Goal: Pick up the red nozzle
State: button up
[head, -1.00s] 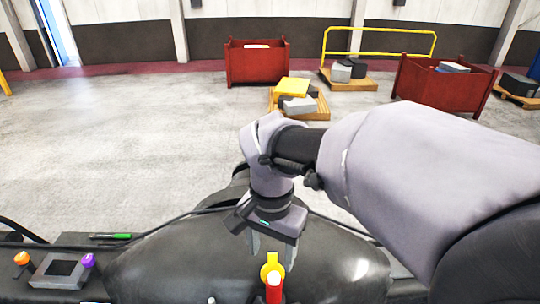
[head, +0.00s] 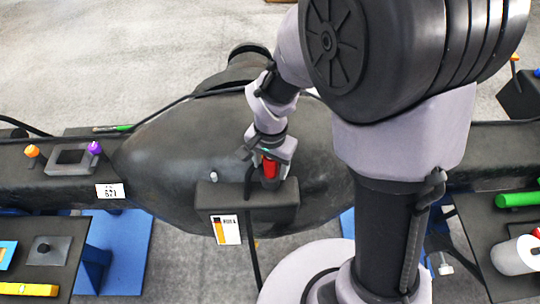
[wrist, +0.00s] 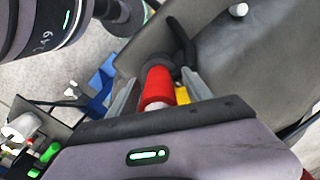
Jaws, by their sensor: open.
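The red nozzle (head: 270,167) sits at a dark box-like holder (head: 290,193) on the front of the large black casting, partly hidden by my gripper. In the wrist view the red nozzle (wrist: 157,88) stands between the two grey fingers, with a paler end toward the palm. My gripper (wrist: 161,78) is open, one finger on each side of the nozzle. I cannot tell whether either finger touches it. In the head view my gripper (head: 268,178) is over the holder. A small yellow part (wrist: 182,94) shows beside the nozzle.
A black hose (wrist: 183,42) curves close beyond the nozzle. The black casting (head: 160,150) fills the middle. A square frame (head: 70,159) with orange and purple knobs is at left. Dark side tables hold a yellow bar (head: 28,289) and a green cylinder (head: 517,199).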

jog(key=shift+s, duration=0.15)
jog(key=c, duration=0.5)
grip_shut()
